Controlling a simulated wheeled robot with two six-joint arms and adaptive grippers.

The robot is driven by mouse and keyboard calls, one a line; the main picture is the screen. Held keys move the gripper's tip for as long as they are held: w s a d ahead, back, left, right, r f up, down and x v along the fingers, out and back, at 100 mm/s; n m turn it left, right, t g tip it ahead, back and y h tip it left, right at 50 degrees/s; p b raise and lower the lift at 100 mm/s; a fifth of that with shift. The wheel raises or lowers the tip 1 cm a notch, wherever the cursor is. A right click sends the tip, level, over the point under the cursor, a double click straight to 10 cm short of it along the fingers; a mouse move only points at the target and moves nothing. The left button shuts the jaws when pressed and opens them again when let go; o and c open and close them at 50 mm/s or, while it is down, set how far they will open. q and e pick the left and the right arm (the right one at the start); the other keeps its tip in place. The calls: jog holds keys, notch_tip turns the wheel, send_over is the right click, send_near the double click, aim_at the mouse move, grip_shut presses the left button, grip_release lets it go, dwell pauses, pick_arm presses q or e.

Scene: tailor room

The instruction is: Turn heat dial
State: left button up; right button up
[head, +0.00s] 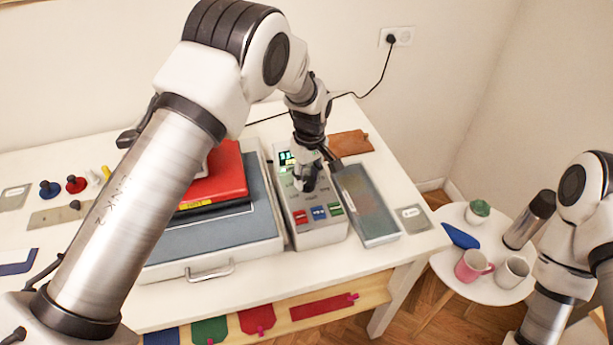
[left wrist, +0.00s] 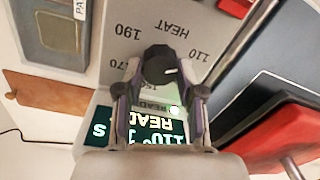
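The control box (head: 318,231) stands on the table in the head view, with a lit display and red, blue and green buttons. The black round heat dial (left wrist: 158,64) has a white mark pointing right in the left wrist view, toward the printed 110. The display (left wrist: 145,128), upside down there, shows 110 and READY in green. My left gripper (left wrist: 160,92) points down at the box, its fingers on either side of the dial. They look open, and contact is unclear. In the head view my left gripper (head: 308,180) hides most of the dial. My right gripper is out of frame.
A side table (head: 480,290) at right holds mugs and a flask (head: 527,222).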

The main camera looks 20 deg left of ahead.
pick_arm(q)
jog(key=shift+f, duration=0.25)
jog(key=shift+s+m, duration=0.1)
jog(key=shift+m, duration=0.2)
jog(key=m, duration=0.4)
jog(key=m+p, duration=0.1)
jog(key=m, duration=0.6)
jog(key=shift+d, duration=0.15)
dwell(0.5)
